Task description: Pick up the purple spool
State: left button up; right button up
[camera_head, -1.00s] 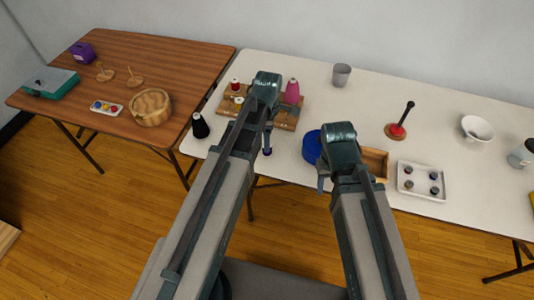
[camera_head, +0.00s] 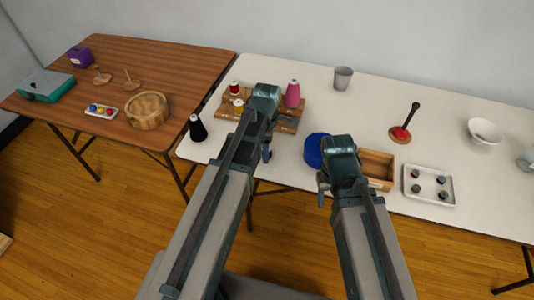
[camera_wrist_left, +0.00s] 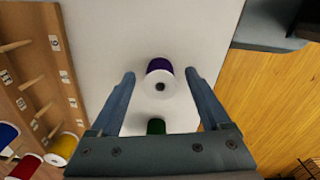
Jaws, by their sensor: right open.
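The purple spool (camera_wrist_left: 159,68) with a white flange is in the left wrist view, on the white table. My left gripper (camera_wrist_left: 159,76) is open, with one finger on each side of the spool and visible gaps between. A green spool (camera_wrist_left: 156,127) sits closer to the palm in that view. In the head view my left gripper (camera_head: 267,150) is near the table's front edge, and the arm hides most of the purple spool. My right gripper (camera_head: 322,188) is open and empty in front of the blue round lid (camera_head: 316,150).
A wooden spool rack (camera_head: 287,122) with pegs stands behind my left gripper, with red, yellow and pink spools around it. A black cone spool (camera_head: 197,129) is to the left. A wooden box (camera_head: 377,183) and a white tray (camera_head: 429,201) are right of my right gripper.

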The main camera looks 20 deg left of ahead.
pick_arm(q)
grip_shut()
jog(key=shift+r, duration=0.15)
pick_arm(e)
jog(key=shift+r, duration=0.15)
